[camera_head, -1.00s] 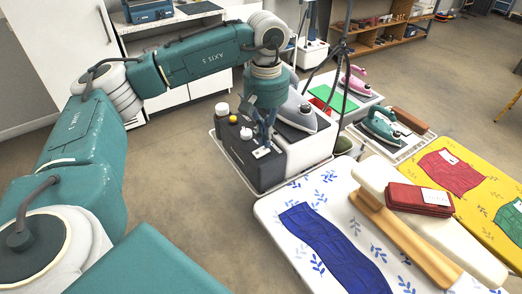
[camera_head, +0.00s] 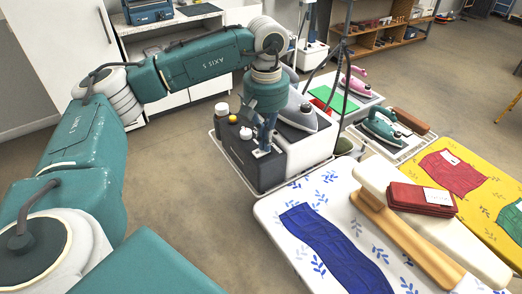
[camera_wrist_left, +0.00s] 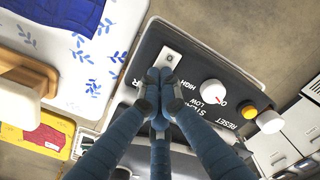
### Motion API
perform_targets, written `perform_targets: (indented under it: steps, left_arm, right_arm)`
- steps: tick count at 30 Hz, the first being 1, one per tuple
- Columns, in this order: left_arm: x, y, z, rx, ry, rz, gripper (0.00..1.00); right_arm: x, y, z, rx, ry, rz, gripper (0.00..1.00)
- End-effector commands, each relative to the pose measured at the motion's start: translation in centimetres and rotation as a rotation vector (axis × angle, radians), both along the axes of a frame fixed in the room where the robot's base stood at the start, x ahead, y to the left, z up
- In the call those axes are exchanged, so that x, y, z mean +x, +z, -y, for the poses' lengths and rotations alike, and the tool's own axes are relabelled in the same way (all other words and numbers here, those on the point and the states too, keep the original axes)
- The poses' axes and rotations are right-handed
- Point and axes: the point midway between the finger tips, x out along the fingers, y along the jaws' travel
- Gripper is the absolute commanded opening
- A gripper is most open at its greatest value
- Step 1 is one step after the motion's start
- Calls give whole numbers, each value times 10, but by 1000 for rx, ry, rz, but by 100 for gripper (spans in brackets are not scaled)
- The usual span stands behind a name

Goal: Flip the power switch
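In the head view the plate (camera_head: 262,153) lies at the panel's front right. My left gripper (camera_wrist_left: 159,74) points down at the panel with its fingertips together and nothing seen between them. The tips are right beside the plate; I cannot tell whether they touch it. In the head view the left gripper (camera_head: 265,146) is just above the plate. The fingers cover part of the lettering. My right gripper is out of view.
A white knob (camera_wrist_left: 213,92), a yellow button (camera_wrist_left: 249,112) and a white cap (camera_wrist_left: 270,122) sit along the same panel. A grey iron (camera_head: 301,115) rests on the station. A white ironing board (camera_head: 290,190) with blue cloth stands close at right.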

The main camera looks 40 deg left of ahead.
Motion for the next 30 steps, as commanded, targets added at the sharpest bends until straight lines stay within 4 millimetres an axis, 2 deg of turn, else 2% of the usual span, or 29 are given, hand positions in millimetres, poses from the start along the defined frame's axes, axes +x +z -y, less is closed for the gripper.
perform_targets:
  steps: [9,14,30]
  left_arm:
    - [-1,-6,0,0,0,-3,0]
    - [-1,-3,0,1,0,-4,0]
    - [0,41,0,0,0,-1,0]
  right_arm:
    - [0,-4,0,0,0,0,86]
    - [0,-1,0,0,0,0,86]
    - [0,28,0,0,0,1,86]
